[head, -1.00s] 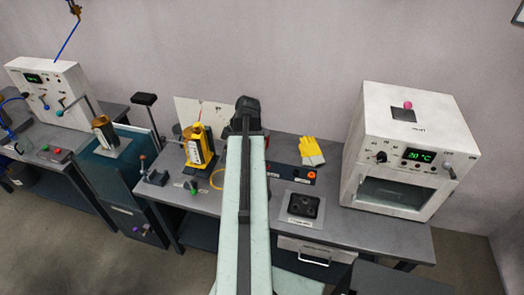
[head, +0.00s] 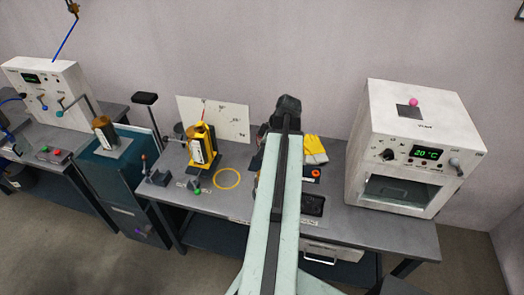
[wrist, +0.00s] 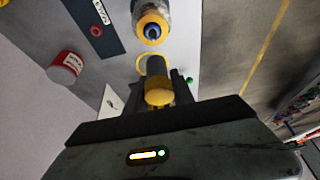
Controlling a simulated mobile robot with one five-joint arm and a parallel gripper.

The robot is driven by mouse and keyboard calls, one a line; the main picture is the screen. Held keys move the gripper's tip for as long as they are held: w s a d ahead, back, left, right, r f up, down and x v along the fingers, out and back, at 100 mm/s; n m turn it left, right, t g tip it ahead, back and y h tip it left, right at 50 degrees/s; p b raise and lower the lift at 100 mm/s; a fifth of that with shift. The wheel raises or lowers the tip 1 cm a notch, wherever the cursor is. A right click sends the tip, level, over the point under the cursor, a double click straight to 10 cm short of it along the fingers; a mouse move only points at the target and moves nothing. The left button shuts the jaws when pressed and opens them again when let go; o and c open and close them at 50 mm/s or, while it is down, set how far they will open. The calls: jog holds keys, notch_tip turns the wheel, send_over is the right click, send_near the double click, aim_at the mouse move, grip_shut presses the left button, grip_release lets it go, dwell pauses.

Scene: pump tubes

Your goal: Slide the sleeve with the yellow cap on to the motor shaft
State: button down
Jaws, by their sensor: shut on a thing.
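In the wrist view a yellow cap (wrist: 158,97) on a grey, tube-like sleeve (wrist: 157,68) sits between the dark jaws of my gripper (wrist: 160,90), which look shut on it. The sleeve points away from the gripper body. In the head view my arm hides the jaws and the sleeve. A yellow and black upright unit (head: 202,147) stands left of my arm; I cannot make out a motor shaft on it. At the top of the wrist view, a grey cylinder with a yellow rim and blue centre (wrist: 152,30) is apart from the sleeve; I cannot tell what it is.
A yellow ring (head: 227,178) lies on the bench. A white board (head: 225,117) stands behind the yellow unit. A white oven (head: 415,145) is at the right, beside yellow gloves (head: 315,150). A red-labelled can (wrist: 65,68) shows in the wrist view.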

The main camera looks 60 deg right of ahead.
jog(key=shift+f+b, duration=2.4)
jog(key=shift+f, duration=0.25)
jog(key=shift+f+b, duration=1.3)
